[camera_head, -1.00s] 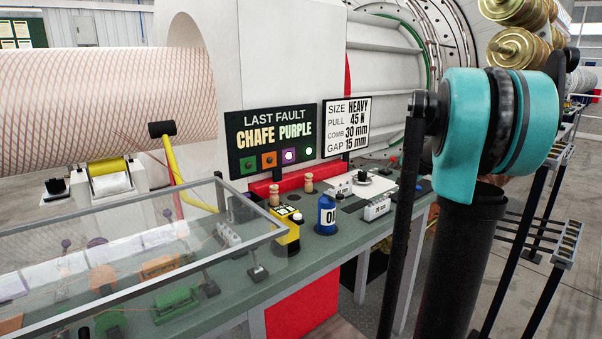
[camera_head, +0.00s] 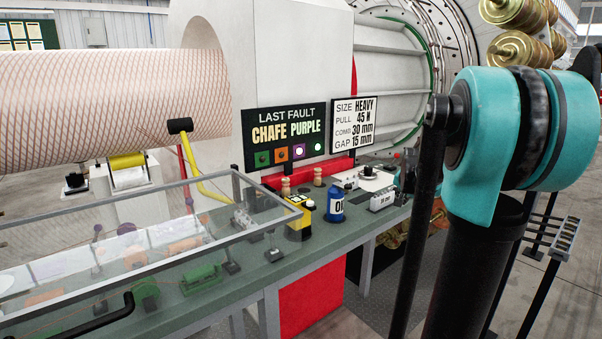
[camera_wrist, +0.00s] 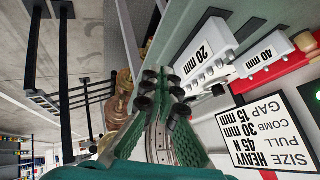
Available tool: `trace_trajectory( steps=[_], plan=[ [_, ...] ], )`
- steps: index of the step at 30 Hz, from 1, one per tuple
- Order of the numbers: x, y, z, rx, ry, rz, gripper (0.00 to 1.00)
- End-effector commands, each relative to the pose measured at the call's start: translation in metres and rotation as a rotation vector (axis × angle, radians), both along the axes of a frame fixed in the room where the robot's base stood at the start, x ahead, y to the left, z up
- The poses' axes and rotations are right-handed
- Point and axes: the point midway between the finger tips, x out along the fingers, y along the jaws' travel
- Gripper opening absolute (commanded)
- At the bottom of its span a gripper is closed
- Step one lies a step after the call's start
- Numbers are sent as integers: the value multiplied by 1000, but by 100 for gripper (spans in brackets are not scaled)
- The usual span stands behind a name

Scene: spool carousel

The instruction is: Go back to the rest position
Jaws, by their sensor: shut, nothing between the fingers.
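My gripper (camera_wrist: 163,92) shows in the wrist view with its green fingers together and nothing between them. The gripper is not visible in the head view, where my teal arm joint and dark arm links fill the right side. No marker for the rest position shows.
The green bench (camera_head: 250,285) carries a glass-walled case (camera_head: 130,263), a yellow device (camera_head: 299,215), a blue container (camera_head: 335,205) and a white block (camera_head: 381,200). A fault sign (camera_head: 285,135) stands behind. Metal stands (camera_head: 550,240) are at right, with open floor around them.

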Motion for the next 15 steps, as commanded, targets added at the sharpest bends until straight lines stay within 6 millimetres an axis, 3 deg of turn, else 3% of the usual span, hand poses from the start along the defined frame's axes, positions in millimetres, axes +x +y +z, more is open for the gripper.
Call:
trace_trajectory(
  steps=[8, 15],
  plan=[
    [-79, 59, -52, -84, 113, 201, 0],
    [-204, 121, -128, -201, 261, 504, 0]
  ],
)
